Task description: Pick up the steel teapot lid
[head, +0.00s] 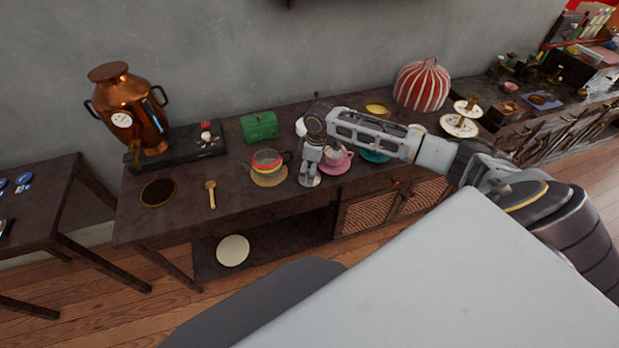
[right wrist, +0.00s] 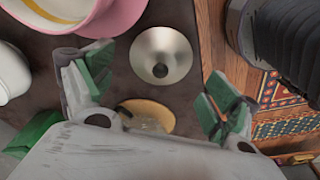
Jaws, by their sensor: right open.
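The steel teapot lid (right wrist: 158,48), a shiny round disc with a dark knob (right wrist: 160,71), lies on the dark wooden table in the right wrist view. My right gripper (right wrist: 155,80) is open, with one green-padded finger on each side of the knob in the picture. Nothing is between the fingers that I can see them touch. In the head view my right gripper (head: 311,160) points down over the table, between the glass cup and the pink cup. It largely hides the lid there. My left gripper is not in view.
A pink cup (head: 336,158) stands close right of the gripper. A green box (head: 260,126) and copper urn (head: 128,105) stand further left. A wooden spoon (head: 211,195) lies near the front.

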